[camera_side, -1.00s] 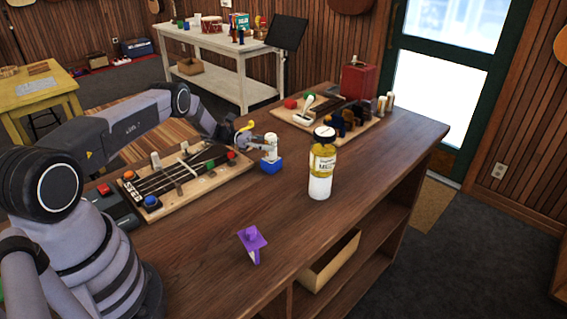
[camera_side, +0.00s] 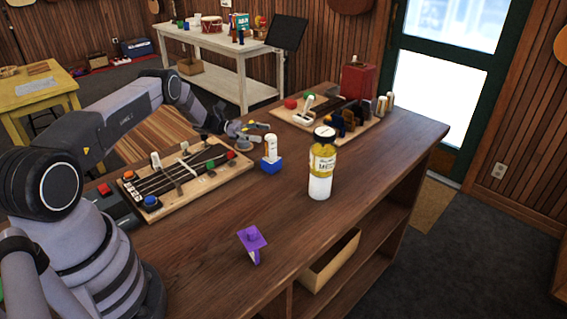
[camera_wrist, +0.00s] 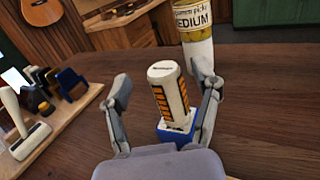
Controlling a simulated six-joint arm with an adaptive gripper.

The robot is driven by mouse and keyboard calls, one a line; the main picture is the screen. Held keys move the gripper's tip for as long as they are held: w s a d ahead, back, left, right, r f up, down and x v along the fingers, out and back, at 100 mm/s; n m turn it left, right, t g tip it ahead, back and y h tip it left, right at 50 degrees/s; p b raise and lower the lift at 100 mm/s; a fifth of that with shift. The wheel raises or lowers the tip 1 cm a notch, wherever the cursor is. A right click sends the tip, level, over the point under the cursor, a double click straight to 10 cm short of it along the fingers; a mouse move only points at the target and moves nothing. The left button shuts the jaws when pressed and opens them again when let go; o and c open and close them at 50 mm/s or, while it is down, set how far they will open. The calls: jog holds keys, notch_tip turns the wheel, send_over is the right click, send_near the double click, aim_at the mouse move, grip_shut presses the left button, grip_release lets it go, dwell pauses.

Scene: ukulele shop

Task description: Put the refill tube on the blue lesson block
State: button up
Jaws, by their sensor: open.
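The refill tube, white with orange and black bars, stands upright on the blue lesson block in both views. In the side view the tube (camera_side: 269,147) is above the block (camera_side: 270,167) on the dark wooden counter. My gripper (camera_side: 258,132) is open just to the left of the tube's top, apart from it. In the wrist view the tube (camera_wrist: 168,98) stands between and beyond the two spread fingers of my gripper (camera_wrist: 163,82), and the blue block (camera_wrist: 161,133) shows below it. The block's near lower part is hidden by my gripper.
A yellow-and-white pick jar (camera_side: 321,168) stands right of the block. A fretboard board (camera_side: 185,178) lies to the left. A second board with pegs (camera_side: 342,122) is behind. A purple piece (camera_side: 252,241) sits at the front. The counter in front of the block is clear.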

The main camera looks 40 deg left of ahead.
jog(key=shift+m+g, duration=0.8)
jog(key=r, duration=0.2)
jog(key=d+r, duration=0.1)
jog(key=r, duration=0.2)
jog(key=d+r, duration=0.1)
jog(key=r, duration=0.1)
jog(key=shift+w+r, duration=0.1)
jog(key=shift+r, duration=0.15)
jog(key=s+d+r+m+g+y, duration=0.3)
jog(key=s+d+r+m, duration=0.25)
jog(key=r, duration=0.35)
jog(key=s+d+r+m+g+y, duration=0.2)
jog(key=s+d+r+m+y, duration=0.15)
jog(key=d+r, duration=0.45)
jog(key=s+d+r+m+y, duration=0.1)
jog(key=s+r+m+y, duration=0.25)
jog(key=s, duration=0.45)
jog(key=s+d+r+m+y, duration=0.2)
jog(key=s+r+m, duration=0.15)
jog(key=s, duration=0.45)
jog(key=s+a+m+t+y, duration=0.2)
jog(key=s+m+t+y, duration=0.2)
jog(key=s, duration=0.9)
jog(key=shift+s+a+f+m, duration=0.3)
jog(key=shift+f+m, duration=0.1)
jog(key=shift+m, duration=0.5)
